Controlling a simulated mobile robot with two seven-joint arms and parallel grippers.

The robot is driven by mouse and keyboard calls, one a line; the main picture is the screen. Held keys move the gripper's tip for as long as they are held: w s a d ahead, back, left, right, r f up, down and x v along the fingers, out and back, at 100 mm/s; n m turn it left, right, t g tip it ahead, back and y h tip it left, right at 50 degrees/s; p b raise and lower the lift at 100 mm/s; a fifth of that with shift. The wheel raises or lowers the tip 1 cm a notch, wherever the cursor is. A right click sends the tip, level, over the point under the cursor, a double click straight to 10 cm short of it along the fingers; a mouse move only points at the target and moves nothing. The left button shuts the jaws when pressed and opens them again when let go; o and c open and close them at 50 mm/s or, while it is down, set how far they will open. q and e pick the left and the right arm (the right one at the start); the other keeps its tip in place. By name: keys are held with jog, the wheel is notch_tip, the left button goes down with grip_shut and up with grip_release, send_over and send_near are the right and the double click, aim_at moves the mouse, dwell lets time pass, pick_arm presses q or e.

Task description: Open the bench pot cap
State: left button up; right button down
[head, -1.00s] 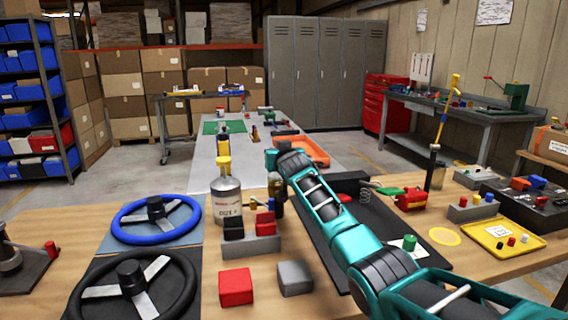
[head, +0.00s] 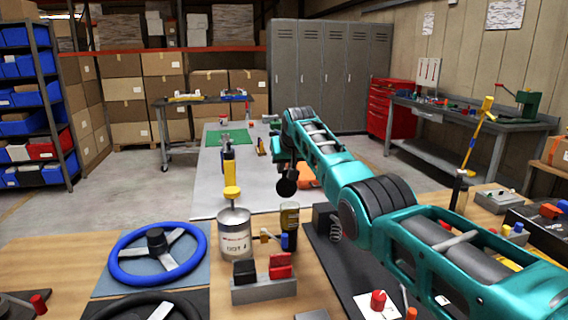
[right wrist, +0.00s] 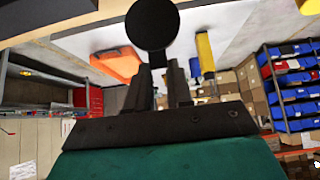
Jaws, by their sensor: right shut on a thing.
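The bench pot looks like the small amber-brown jar (head: 289,219) on the near bench, right of the silver can. Its pale rim shows at the top, with no lid on it; its inside is too small to make out. A round black cap (head: 287,187) hangs above the jar, apart from it. My right gripper (head: 286,168) is shut on this cap. In the right wrist view the cap (right wrist: 152,25) is a dark disc beyond the fingers (right wrist: 158,82). My left gripper is not in view.
A grey block with black and red pieces (head: 264,288) is in front. A blue steering wheel (head: 158,252) lies left. An orange tray (right wrist: 118,65) lies beyond the gripper.

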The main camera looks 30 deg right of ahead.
jog(key=shift+w+d+r, duration=0.1)
jog(key=shift+w+r, duration=0.2)
jog(key=shift+r, duration=0.25)
jog(key=c, duration=1.4)
grip_release()
jog(key=o, duration=0.3)
jog(key=shift+s, duration=0.2)
jog(key=shift+o, duration=0.5)
jog(key=shift+f, duration=0.25)
jog(key=shift+b+v, duration=0.35)
jog(key=shift+v, duration=0.8)
jog(key=b+v, duration=0.1)
jog(key=v, duration=0.9)
jog(key=shift+r, duration=0.35)
